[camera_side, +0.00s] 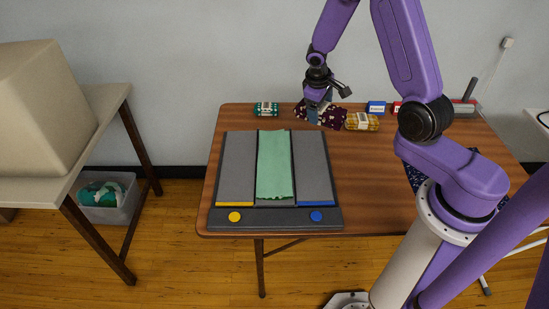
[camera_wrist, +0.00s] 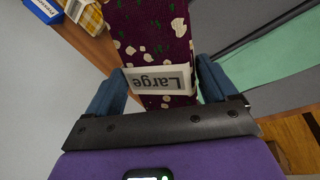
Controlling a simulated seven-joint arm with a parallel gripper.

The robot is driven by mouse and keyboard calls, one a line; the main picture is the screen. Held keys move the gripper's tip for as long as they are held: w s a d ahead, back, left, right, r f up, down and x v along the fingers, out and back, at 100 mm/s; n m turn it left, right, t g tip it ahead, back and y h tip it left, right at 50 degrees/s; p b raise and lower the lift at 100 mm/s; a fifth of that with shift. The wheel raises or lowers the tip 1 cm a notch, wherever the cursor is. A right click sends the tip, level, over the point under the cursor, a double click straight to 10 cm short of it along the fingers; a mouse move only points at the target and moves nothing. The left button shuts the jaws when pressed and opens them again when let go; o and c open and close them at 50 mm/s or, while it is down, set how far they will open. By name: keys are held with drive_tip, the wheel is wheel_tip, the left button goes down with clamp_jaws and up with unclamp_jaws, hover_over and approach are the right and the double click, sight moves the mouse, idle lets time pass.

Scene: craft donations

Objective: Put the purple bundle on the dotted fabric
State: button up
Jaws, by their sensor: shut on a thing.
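In the wrist view the purple bundle (camera_wrist: 150,35) runs away from my gripper (camera_wrist: 160,88), with a white band reading "Large" between the fingers. My gripper is shut on it. In the side view the purple bundle (camera_side: 335,118) is partly hidden by the fingers, and I cannot tell whether it touches the table. A dark navy fabric with pale specks, likely the dotted fabric (camera_side: 413,176), lies at the right, mostly hidden behind my arm.
A grey folding board (camera_side: 235,165) with a green cloth (camera_side: 273,165) covers the table's left part. A green bundle (camera_side: 266,108), a yellow plaid bundle (camera_side: 362,121) and a blue sign (camera_side: 376,107) stand along the back. Bare wood (camera_side: 365,185) shows right of the board.

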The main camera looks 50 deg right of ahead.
drive_tip(key=s+a+m+g, duration=0.1)
drive_tip(key=s+a+m, duration=0.1)
drive_tip(key=a+m, duration=0.2)
drive_tip(key=s+a+r+m+g, duration=0.1)
drive_tip(key=s+a+m, duration=0.2)
drive_tip(key=a, duration=0.2)
drive_tip(key=s+a+r+m+g+y, duration=0.1)
drive_tip(key=s+a+m, duration=0.2)
drive_tip(key=a+m, duration=0.1)
drive_tip(key=shift+a+r+m, duration=0.15)
drive_tip(key=shift+a+m, duration=0.15)
drive_tip(key=shift+a, duration=0.3)
drive_tip(key=w+f, duration=0.3)
drive_tip(key=w, duration=0.1)
drive_tip(key=w+f, duration=0.3)
drive_tip(key=w, duration=0.1)
drive_tip(key=w+f, duration=0.3)
drive_tip(key=w, duration=0.2)
drive_tip(key=shift+w+a+f, duration=0.1)
drive_tip(key=shift+a+f, duration=0.05)
drive_tip(key=shift+a, duration=0.2)
drive_tip(key=shift+w+f, duration=0.15)
drive_tip(key=shift+f, duration=0.8)
drive_tip(key=shift+w+f, duration=0.15)
drive_tip(key=shift+f, duration=0.75)
drive_tip(key=shift+f, duration=0.6)
